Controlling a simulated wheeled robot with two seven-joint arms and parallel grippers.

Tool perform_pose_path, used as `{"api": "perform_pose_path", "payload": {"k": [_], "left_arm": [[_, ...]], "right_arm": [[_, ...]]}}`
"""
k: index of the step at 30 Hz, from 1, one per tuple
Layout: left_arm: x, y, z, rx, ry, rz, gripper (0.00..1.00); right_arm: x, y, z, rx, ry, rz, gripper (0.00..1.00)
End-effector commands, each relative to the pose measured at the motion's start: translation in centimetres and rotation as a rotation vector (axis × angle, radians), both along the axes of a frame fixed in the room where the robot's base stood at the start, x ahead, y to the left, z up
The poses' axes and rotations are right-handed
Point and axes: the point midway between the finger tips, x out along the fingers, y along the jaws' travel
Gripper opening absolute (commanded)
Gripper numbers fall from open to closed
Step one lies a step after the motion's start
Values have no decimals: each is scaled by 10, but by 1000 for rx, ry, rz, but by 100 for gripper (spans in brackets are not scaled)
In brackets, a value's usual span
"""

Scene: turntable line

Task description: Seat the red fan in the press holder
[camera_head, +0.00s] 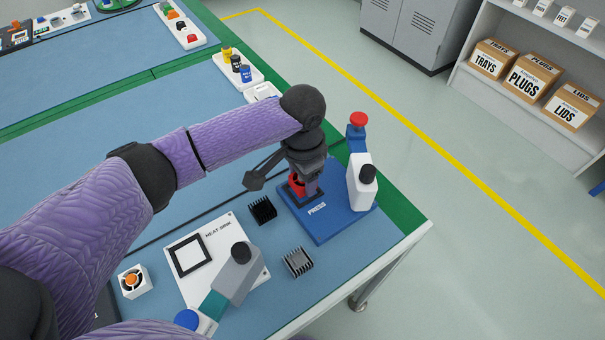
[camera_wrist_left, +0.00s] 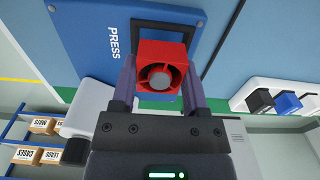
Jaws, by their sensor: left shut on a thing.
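The red fan (camera_wrist_left: 161,62) is a small square block with a round opening and a grey hub, seen close in the left wrist view. My left gripper (camera_wrist_left: 159,88) is shut on it, with one finger on each side. In the head view the red fan (camera_head: 297,186) shows partly beneath my left gripper (camera_head: 305,188), over the blue press base (camera_head: 322,225) marked PRESS. The gripper and arm hide most of the holder, so I cannot tell whether the fan touches it. The press (camera_head: 361,180) has a white body and a red knob. My right gripper does not show.
A black heat sink (camera_head: 262,210) and a grey heat sink (camera_head: 298,262) lie left of and in front of the press. A white HEAT SINK plate (camera_head: 192,284) and a white-framed orange fan (camera_head: 134,281) are at the lower left. Trays of coloured parts (camera_head: 236,68) line the far edge.

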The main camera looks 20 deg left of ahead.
Motion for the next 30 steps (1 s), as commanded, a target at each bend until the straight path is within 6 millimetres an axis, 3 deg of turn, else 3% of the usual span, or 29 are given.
{"api": "perform_pose_path", "payload": {"k": [17,28,29,30], "left_arm": [[0,0,-12,1,1,1,1],[0,0,-14,0,0,0,1],[0,0,-14,0,0,0,60],[0,0,-15,0,0,0,68]], "right_arm": [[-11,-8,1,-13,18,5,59],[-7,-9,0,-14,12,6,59],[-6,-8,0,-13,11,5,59],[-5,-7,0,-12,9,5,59]]}}
